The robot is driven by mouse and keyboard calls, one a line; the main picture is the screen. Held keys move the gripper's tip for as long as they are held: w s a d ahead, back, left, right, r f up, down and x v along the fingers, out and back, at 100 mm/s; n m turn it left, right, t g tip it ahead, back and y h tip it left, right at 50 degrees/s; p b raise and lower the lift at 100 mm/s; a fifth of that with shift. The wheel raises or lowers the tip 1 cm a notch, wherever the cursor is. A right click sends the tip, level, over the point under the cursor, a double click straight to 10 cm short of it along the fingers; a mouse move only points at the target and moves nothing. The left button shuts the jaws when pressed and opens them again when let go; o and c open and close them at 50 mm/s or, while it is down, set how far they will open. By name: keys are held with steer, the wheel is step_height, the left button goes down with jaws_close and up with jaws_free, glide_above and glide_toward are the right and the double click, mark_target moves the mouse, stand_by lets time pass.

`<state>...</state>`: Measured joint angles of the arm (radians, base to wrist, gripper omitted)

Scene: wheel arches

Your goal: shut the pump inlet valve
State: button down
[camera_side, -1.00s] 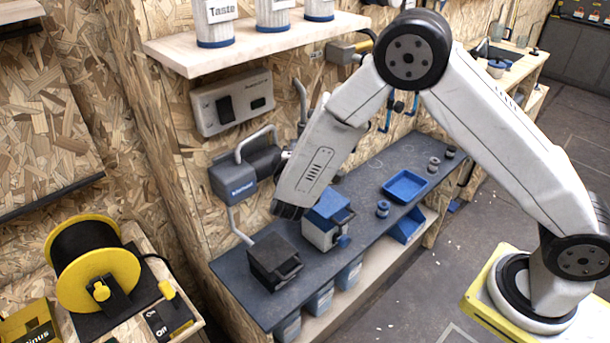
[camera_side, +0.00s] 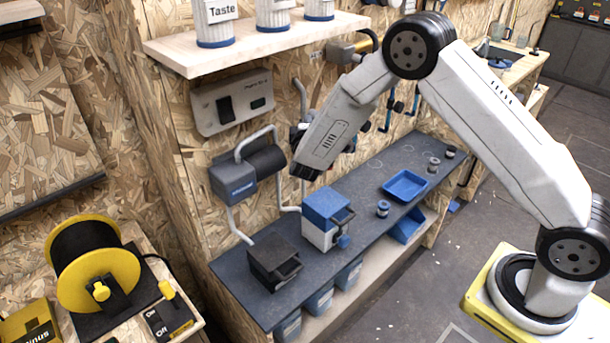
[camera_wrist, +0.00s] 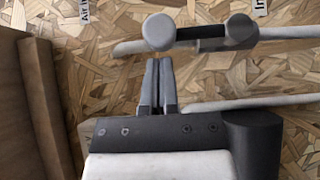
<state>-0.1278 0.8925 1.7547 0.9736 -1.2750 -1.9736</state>
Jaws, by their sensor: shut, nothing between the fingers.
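In the wrist view, a grey pipe fitting with a dark band (camera_wrist: 201,39) and a rounded grey end (camera_wrist: 159,32) lies across the upper part. In the side view, my wrist link hides most of the gripper and the valve. The blue-grey pump (camera_side: 236,183) hangs on the wall to the left.
Grey pipes (camera_side: 228,222) run from the pump along the wall. Below is a dark bench with a black box (camera_side: 272,262), a blue-and-white box (camera_side: 325,220) and a blue tray (camera_side: 405,186). A shelf with canisters (camera_side: 260,45) is above. Another pipe (camera_wrist: 250,102) crosses the wrist view.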

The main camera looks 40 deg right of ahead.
steer(key=shift+d+r+m+g+y, duration=0.2)
steer(key=shift+d+m+g+y, duration=0.15)
steer(key=shift+d, duration=0.2)
stand_by(0.6)
steer(key=shift+d+r+m+g+y, duration=0.2)
steer(key=shift+d+m+g+y, duration=0.05)
steer(key=shift+d+m+y, duration=0.25)
steer(key=d+f+m+g+y, duration=0.2)
steer(key=d+f+m+y, duration=0.2)
steer(key=d, duration=0.6)
steer(key=shift+f+m+y, duration=0.35)
steer(key=shift+m+y, duration=0.1)
steer(key=shift+y, duration=0.8)
steer(key=shift+r, duration=0.1)
